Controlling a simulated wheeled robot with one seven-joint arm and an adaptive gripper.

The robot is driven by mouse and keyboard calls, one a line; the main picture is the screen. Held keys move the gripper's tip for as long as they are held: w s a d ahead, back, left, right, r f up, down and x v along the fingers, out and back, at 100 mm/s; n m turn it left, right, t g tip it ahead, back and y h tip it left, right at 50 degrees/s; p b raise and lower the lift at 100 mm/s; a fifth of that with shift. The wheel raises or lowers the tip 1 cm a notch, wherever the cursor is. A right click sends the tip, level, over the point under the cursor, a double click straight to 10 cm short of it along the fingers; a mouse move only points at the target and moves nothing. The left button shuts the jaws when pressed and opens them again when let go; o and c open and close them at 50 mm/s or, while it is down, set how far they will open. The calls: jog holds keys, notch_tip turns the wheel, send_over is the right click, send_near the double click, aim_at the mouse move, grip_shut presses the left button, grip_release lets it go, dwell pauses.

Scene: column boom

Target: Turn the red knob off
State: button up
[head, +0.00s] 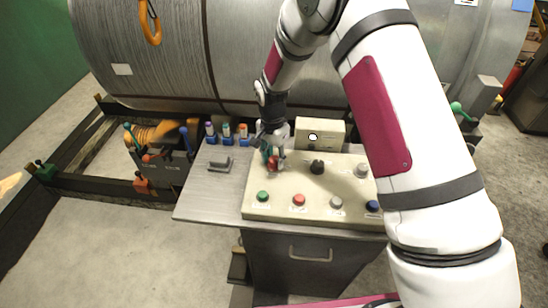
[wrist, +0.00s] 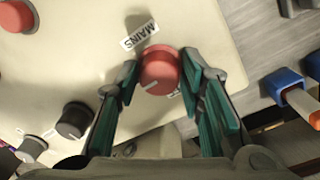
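The red knob (head: 272,163) stands on the cream control panel (head: 318,217), at its back left in the head view. In the wrist view the red knob (wrist: 159,70) is round, with a short white mark on its lower left side. A "MAINS" label (wrist: 140,34) lies beside it, and another label is mostly hidden below it. My gripper (wrist: 161,78) has its two green-padded fingers on either side of the knob. The left finger looks slightly apart from the knob; the right one is very close, and I cannot tell whether it touches.
A black knob (head: 317,167) stands right of the red knob. Green (head: 262,196), red (head: 299,199), grey and blue buttons line the panel's front. Several blue holders with coloured items (head: 227,132) stand behind left. A grey block (head: 220,163) sits on the bare table left.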

jog(key=c, duration=0.5)
jog(key=shift+n, duration=0.3)
jog(key=n+b, duration=0.1)
jog(key=n, duration=0.2)
jog(key=shift+n, duration=0.3)
jog(key=n+b, duration=0.1)
jog(key=n, duration=0.2)
jog(key=shift+n, duration=0.3)
jog(key=n+b, duration=0.1)
jog(key=n, duration=0.4)
jog(key=shift+b, duration=0.35)
jog(key=shift+s+n+b, duration=0.1)
jog(key=shift+n+b, duration=0.45)
jog(key=shift+n, duration=1.95)
